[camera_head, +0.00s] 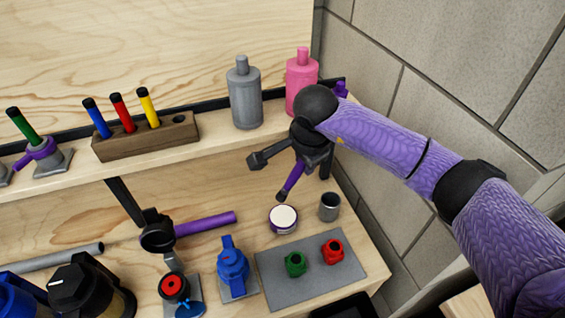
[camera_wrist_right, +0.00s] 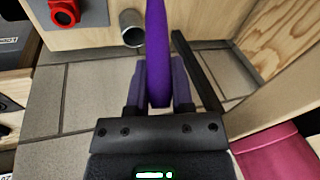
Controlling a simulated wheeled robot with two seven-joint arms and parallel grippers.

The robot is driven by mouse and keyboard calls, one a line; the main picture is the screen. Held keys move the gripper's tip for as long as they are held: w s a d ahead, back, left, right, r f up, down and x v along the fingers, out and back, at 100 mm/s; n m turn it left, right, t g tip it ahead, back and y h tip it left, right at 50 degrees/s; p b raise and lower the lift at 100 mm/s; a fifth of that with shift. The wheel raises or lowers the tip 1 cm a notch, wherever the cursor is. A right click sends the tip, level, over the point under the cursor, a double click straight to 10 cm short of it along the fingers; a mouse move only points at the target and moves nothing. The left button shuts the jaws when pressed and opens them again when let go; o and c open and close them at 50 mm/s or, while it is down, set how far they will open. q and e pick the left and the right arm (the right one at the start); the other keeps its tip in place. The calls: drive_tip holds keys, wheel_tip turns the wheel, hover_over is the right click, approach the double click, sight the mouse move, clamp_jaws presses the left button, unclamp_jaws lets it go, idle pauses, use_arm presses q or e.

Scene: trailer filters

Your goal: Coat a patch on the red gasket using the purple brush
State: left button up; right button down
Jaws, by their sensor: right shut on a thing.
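My right gripper (camera_head: 300,158) is shut on the purple brush (camera_head: 291,180). It holds the brush tilted, dark tip down, above the lower shelf. In the right wrist view the purple brush (camera_wrist_right: 158,50) stands between the two fingers (camera_wrist_right: 158,85). The red gasket (camera_head: 332,250) lies on the grey mat (camera_head: 270,290), below and right of the brush tip and apart from it. The red gasket also shows at the top left of the right wrist view (camera_wrist_right: 65,12). My left gripper is not in view.
A round jar with a white top (camera_head: 283,217) stands just below the brush tip, with a metal cup (camera_head: 329,207) to its right. A green gasket (camera_head: 296,264) sits beside the red one. Grey (camera_head: 245,95) and pink (camera_head: 301,80) bottles stand on the upper shelf.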

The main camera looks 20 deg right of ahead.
drive_tip(key=shift+w+d+f, duration=0.1)
drive_tip(key=shift+d+f, duration=0.05)
drive_tip(key=shift+d, duration=0.05)
drive_tip(key=shift+f, duration=0.25)
wheel_tip(320, 180, down, 6)
drive_tip(key=b, duration=0.4)
drive_tip(key=shift+r, duration=0.25)
drive_tip(key=shift+f+b, duration=0.65)
drive_tip(key=shift+b, duration=0.05)
idle(1.2)
drive_tip(key=shift+r, duration=0.1)
